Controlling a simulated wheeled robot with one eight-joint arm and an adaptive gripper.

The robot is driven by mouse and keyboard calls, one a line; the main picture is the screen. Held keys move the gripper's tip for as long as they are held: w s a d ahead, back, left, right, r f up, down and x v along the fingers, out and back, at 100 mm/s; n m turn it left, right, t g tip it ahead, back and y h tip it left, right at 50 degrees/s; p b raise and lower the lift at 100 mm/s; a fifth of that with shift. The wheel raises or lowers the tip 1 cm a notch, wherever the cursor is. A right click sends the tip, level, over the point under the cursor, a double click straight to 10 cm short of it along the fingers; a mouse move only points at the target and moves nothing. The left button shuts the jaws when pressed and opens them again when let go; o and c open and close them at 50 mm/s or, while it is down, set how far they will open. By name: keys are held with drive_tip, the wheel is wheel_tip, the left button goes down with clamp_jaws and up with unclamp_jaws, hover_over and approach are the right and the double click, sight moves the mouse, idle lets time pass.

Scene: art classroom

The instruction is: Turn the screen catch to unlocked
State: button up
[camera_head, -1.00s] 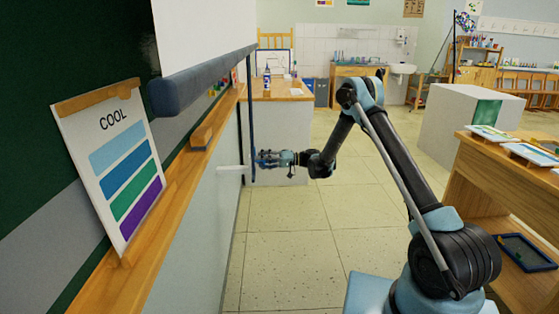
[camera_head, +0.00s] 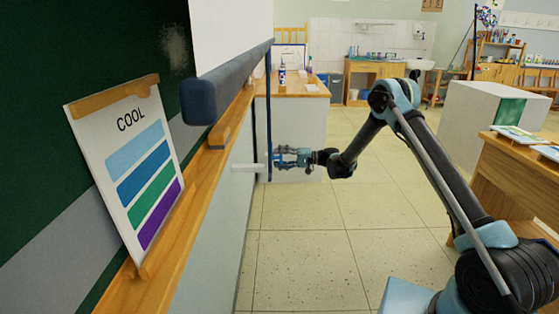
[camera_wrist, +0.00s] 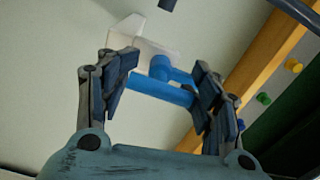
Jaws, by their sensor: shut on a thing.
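The screen catch shows in the wrist view as a blue T-shaped handle (camera_wrist: 160,90) on a white mount (camera_wrist: 143,36) against the pale wall panel. My gripper (camera_wrist: 166,84) has a finger at each end of the blue crossbar and is shut on it. In the head view my gripper (camera_head: 279,158) reaches left to the wall below the board ledge, beside the white mount (camera_head: 246,168). The blue handle is too small and covered to make out there. I cannot read a locked or unlocked mark in either view.
A dark blue screen roller (camera_head: 232,82) juts out above the wooden ledge (camera_head: 196,190), with a thin vertical rod (camera_head: 269,110) close to my gripper. A COOL colour chart (camera_head: 130,165) leans on the ledge. The tiled floor (camera_head: 320,235) is open. A wooden table (camera_head: 520,190) stands at right.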

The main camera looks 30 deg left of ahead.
drive_tip(key=shift+d+f, duration=0.1)
drive_tip(key=o, duration=1.5)
drive_tip(key=shift+w, duration=0.1)
drive_tip(key=shift+o, duration=0.2)
drive_tip(key=v, duration=1.2)
drive_tip(key=x, duration=1.2)
